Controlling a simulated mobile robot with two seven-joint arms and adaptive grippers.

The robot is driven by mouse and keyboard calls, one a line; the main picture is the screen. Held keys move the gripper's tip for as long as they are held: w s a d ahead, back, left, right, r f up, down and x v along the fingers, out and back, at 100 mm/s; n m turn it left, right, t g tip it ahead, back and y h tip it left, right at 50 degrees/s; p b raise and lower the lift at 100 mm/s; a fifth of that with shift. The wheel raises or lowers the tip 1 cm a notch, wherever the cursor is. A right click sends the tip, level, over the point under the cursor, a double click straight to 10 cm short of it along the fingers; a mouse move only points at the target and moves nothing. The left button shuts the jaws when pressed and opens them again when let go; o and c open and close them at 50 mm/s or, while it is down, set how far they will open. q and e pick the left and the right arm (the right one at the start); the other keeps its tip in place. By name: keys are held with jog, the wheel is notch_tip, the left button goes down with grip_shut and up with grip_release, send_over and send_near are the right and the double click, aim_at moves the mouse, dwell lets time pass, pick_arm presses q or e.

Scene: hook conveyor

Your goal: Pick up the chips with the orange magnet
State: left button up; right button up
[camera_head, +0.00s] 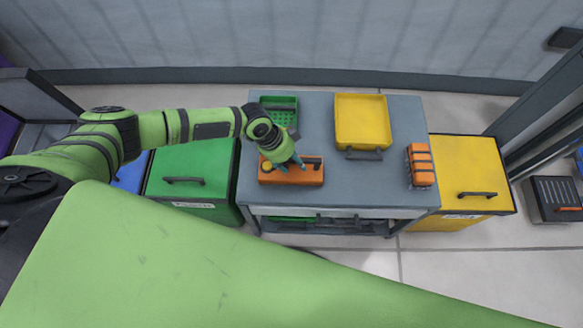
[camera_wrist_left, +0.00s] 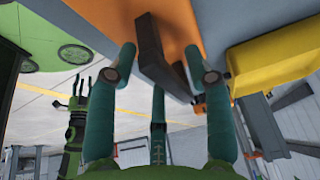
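The orange magnet (camera_head: 312,176) is an orange block with a dark bar handle, lying near the front left of the grey table. My left gripper (camera_head: 289,165) is over it, with its fingers at the handle. In the left wrist view the dark handle (camera_wrist_left: 160,60) of the orange block (camera_wrist_left: 178,22) lies between my spread left fingers, which look open and not closed on it. My right gripper (camera_wrist_left: 90,85) shows in the left wrist view at the left, with its fingers apart and empty. I cannot make out any chips.
On the grey table (camera_head: 335,195) are a green perforated tray (camera_head: 279,103), a yellow tray (camera_head: 361,120) and an orange, dark-striped item (camera_head: 420,166). A green bin (camera_head: 190,170) and a yellow bin (camera_head: 465,172) flank the table. The table's middle is clear.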

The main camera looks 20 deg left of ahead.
pick_arm(q)
grip_shut()
jog(key=shift+w+r, duration=0.1)
jog(key=shift+w, duration=0.05)
jog(key=shift+r, duration=0.2)
